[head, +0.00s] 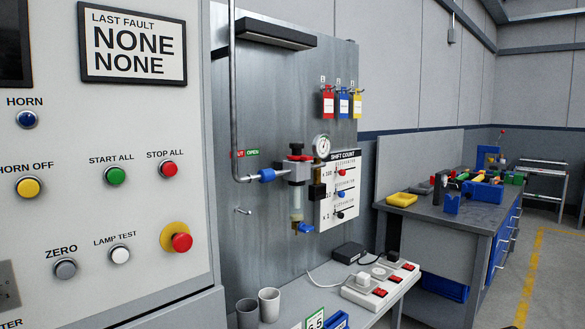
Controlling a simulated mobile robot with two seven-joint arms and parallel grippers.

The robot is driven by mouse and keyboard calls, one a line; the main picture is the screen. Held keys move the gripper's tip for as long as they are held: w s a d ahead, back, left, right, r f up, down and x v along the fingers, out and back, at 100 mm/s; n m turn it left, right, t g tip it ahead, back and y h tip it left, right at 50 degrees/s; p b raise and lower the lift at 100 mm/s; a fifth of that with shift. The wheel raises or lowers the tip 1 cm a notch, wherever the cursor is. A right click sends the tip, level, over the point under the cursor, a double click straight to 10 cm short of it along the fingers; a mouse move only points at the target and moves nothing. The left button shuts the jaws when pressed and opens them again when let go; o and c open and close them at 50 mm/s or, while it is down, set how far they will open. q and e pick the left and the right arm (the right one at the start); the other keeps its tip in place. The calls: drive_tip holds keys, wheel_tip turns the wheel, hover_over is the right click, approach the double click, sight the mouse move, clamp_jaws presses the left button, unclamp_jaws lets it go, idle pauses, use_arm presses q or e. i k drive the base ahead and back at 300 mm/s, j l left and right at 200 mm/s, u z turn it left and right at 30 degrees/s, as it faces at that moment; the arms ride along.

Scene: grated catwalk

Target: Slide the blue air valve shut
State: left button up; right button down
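The blue air valve (267,175) is a small blue sleeve on the grey pipe, left of the air filter unit (296,185) on the metal back panel. A label strip (245,153) above the pipe has a red part on the left, partly hidden by the upright pipe, and a green OPEN part on the right. The blue sleeve sits below and slightly right of the green part. Another blue piece (305,228) is at the bottom of the filter unit.
A control cabinet (130,130) with buttons fills the left and juts out near the pipe. A round gauge (322,144) and a shift count board (342,185) are right of the valve. Cups (269,304) and a power strip (381,287) stand on the shelf below.

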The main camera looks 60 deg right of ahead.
sight(268, 174)
drive_tip(key=z, duration=1.9)
